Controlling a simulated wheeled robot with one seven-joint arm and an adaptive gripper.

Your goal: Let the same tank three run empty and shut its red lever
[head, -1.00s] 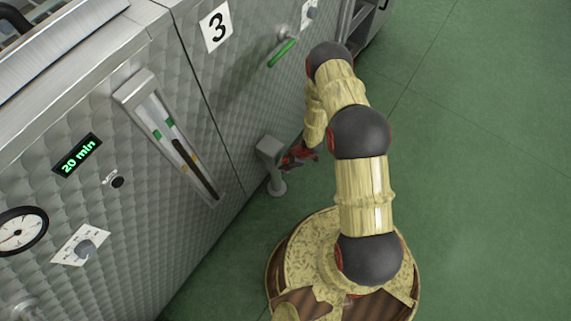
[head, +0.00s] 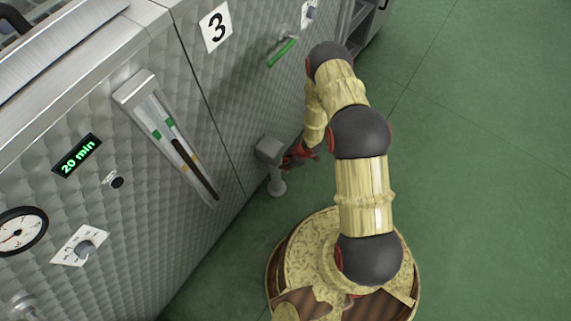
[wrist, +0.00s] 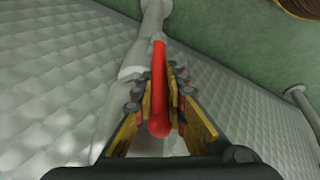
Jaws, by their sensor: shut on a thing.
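The red lever (wrist: 160,90) is a straight rod that lies between the fingers of my gripper (wrist: 158,85) in the wrist view. My gripper is shut on it. In the head view, my gripper (head: 300,156) is at the grey outlet valve (head: 271,152) low on the tank front, and my arm partly hides it. The lever cannot be told apart from the red gripper parts there. The tank (head: 235,85) has a quilted metal front with a "3" plate (head: 216,27). Its sight gauge (head: 172,140) has a dark column in its lower part. No flow from the spout is visible.
A green handle (head: 283,52) sits higher on the front. Green floor (head: 480,180) is clear at the right.

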